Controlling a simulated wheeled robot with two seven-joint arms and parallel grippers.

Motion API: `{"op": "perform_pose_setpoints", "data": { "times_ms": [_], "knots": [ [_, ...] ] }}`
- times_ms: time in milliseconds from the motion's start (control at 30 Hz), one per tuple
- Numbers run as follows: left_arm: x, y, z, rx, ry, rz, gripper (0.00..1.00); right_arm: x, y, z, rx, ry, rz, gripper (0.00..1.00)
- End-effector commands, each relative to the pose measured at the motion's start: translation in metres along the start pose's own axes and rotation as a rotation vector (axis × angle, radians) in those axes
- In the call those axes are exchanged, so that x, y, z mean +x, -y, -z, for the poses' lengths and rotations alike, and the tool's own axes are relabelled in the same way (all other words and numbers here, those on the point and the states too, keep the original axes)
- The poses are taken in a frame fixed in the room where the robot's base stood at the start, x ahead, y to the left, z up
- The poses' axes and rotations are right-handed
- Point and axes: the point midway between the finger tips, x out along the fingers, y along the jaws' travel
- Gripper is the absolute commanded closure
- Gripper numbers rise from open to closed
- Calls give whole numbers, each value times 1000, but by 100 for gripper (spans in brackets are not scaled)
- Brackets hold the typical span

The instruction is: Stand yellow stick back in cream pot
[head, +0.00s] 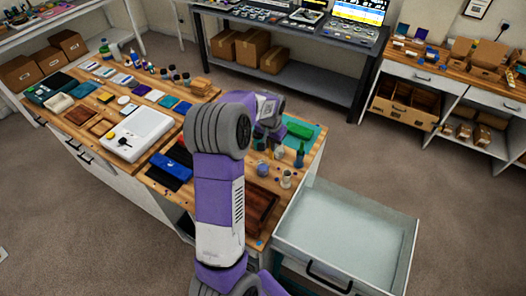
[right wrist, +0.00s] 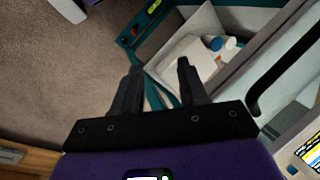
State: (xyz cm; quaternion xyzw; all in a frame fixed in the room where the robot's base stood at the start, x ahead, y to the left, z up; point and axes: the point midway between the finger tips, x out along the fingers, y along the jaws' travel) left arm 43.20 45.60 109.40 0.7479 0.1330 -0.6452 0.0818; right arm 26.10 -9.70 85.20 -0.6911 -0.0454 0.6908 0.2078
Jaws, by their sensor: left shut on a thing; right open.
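My left gripper (head: 268,143) is over the right part of the wooden workbench, partly hidden behind my own purple and white arm. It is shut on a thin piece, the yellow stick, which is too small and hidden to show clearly. A small cream pot (head: 286,179) stands on the bench just below and right of the gripper; what is in it is too small to tell. My right gripper (right wrist: 159,82) is open and empty in the right wrist view, away from the bench top items.
A grey-blue round jar (head: 263,169) and a teal bottle (head: 300,156) stand close to the pot. A green piece (head: 299,130) lies behind them. A brown wooden tray (head: 262,205) lies in front. An open, empty-looking drawer (head: 345,240) juts out at the right.

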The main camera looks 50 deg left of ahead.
Motion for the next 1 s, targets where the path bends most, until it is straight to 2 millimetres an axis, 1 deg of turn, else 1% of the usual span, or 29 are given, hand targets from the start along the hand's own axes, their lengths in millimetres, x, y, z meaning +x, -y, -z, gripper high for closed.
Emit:
{"op": "perform_pose_setpoints", "data": {
  "times_ms": [33, 100, 200, 300, 433, 567, 1000],
  "knots": [
    [2, -14, 4, 3, 9, -25, 100, 5, -2, 0, 0, 0, 0, 57],
    [0, -31, 8, 2, 22, -56, 100, 8, -3, 0, 0, 0, 0, 57],
    [-3, -49, 12, 1, 39, -91, 100, 10, -4, 0, 0, 0, 0, 57],
    [-5, -58, 13, 1, 48, -108, 100, 12, -4, 0, 0, 0, 0, 57],
    [-1, -60, 12, 1, 51, -111, 100, 16, -6, 1, 0, 0, 0, 57],
    [9, -60, 10, 1, 51, -111, 100, 23, -9, 1, 0, 0, 0, 57],
    [60, -63, 2, 2, 51, -110, 100, 58, -22, 3, 0, 0, 0, 57]
  ]
}}
